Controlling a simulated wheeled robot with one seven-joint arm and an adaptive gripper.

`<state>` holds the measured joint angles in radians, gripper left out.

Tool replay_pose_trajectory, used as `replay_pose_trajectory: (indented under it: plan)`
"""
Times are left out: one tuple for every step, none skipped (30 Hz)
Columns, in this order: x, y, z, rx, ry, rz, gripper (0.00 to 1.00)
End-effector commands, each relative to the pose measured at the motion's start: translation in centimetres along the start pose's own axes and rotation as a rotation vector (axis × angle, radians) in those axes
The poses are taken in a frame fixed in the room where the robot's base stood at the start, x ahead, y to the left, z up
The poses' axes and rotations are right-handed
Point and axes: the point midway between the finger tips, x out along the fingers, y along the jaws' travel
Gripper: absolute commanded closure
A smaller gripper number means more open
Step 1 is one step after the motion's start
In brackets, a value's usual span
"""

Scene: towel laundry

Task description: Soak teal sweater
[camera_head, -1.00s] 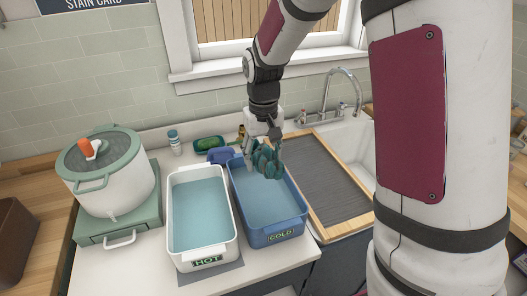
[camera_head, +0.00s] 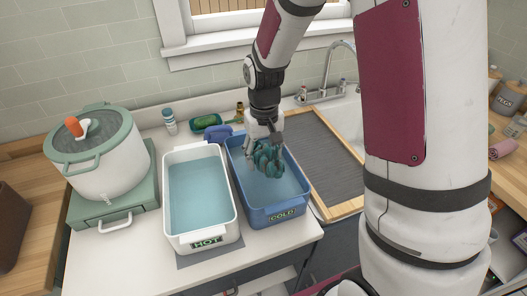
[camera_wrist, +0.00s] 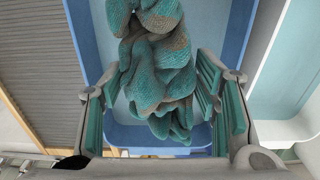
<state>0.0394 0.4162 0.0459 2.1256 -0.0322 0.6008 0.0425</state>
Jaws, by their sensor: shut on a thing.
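The teal sweater (camera_head: 270,160) is bunched up, with brownish patches on its knit in the wrist view (camera_wrist: 155,65). My gripper (camera_head: 264,139) is shut on the sweater, which bulges between and beyond the fingers. The sweater is over the blue tub labelled COLD (camera_head: 280,218), inside its outline. I cannot tell whether its lower end touches the water. The white tub labelled HOT (camera_head: 205,243) stands to the left, holding clear bluish water and no cloth.
A white pot with a green lid (camera_head: 98,150) stands on a green base at the left. A wood-framed ribbed board (camera_head: 320,155) lies right of the blue tub, beside the sink (camera_head: 352,125).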

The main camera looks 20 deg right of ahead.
Motion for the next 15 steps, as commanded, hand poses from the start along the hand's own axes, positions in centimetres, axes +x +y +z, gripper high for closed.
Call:
replay_pose_trajectory:
  plan:
    - [-0.03,0.00,-0.01,0.000,0.001,0.000,0.82]
    - [-0.03,0.00,-0.01,0.000,0.001,0.000,0.82]
    - [-0.04,0.00,-0.01,0.000,0.001,0.000,0.82]
    - [-0.04,-0.01,-0.01,0.000,0.001,0.000,0.82]
    - [-0.04,-0.01,-0.01,0.000,0.001,0.000,0.82]
    - [-0.04,-0.01,-0.01,0.000,0.001,0.000,0.35]
    - [-0.04,-0.01,-0.01,0.000,0.001,0.000,0.28]
    - [-0.04,-0.01,-0.01,0.000,0.001,0.000,0.22]
    - [-0.04,-0.01,-0.01,0.000,0.001,0.000,0.21]
    - [-0.04,-0.01,-0.01,0.000,0.000,0.000,0.21]
    - [-0.04,-0.01,-0.01,0.000,0.000,0.000,0.21]
    - [-0.04,-0.01,-0.01,0.000,0.000,0.000,0.21]
    - [-0.04,-0.01,-0.01,0.000,0.000,0.000,0.21]
    - [-0.04,-0.01,-0.01,0.000,0.000,0.000,0.21]
    - [-0.04,-0.01,-0.01,0.000,0.000,0.000,0.21]
